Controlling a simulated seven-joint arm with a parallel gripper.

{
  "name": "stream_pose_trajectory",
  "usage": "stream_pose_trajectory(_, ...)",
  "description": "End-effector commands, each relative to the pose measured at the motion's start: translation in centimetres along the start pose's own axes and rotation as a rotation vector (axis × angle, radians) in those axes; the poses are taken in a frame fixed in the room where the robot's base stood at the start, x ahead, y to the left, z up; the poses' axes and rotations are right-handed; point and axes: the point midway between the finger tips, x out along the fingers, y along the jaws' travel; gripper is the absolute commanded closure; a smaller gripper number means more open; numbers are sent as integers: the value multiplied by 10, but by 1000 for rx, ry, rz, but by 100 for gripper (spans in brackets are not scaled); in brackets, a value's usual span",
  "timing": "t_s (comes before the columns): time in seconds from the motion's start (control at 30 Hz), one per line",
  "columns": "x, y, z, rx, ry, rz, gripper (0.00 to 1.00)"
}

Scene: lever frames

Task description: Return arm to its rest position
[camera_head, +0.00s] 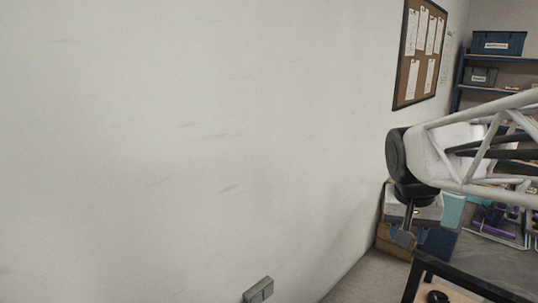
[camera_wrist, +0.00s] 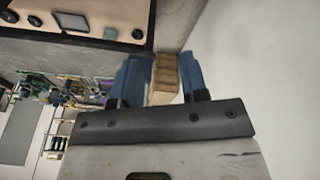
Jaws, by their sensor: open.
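My arm comes in from the right edge in the head view, with pale links and a dark round joint. My gripper (camera_head: 404,238) hangs below that joint, near the wall corner; its fingers are too small there to read. In the wrist view my gripper (camera_wrist: 161,68) shows two blue fingers standing apart, so it is open. A tan, ribbed block-like thing (camera_wrist: 163,80) shows between the fingers. I cannot tell whether it lies between them or farther off beyond them.
A pale wall (camera_head: 200,130) fills the left, with a grey box (camera_head: 258,290) low on it. A dark-framed table (camera_head: 495,265) stands at lower right. Shelves with blue bins (camera_head: 497,43) and a corkboard (camera_head: 419,50) are behind. A panel with dark fittings (camera_wrist: 85,15) shows in the wrist view.

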Motion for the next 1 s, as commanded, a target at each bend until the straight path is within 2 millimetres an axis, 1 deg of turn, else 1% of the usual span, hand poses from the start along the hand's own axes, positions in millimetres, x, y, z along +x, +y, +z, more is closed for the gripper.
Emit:
stream_pose_trajectory(0.03, 1, -6, 18, -33, 2, -16, 60)
stream_pose_trajectory(0.3, 17, -25, 101, -208, 11, -92, 60)
stream_pose_trajectory(0.4, 23, -29, 126, -263, 16, -117, 60)
stream_pose_trajectory(0.5, 29, -31, 146, -306, 19, -134, 60)
stream_pose_trajectory(0.6, 33, -33, 159, -334, 22, -147, 60)
stream_pose_trajectory(0.7, 36, -34, 166, -349, 23, -153, 60)
stream_pose_trajectory(1.0, 36, -34, 167, -352, 23, -155, 60)
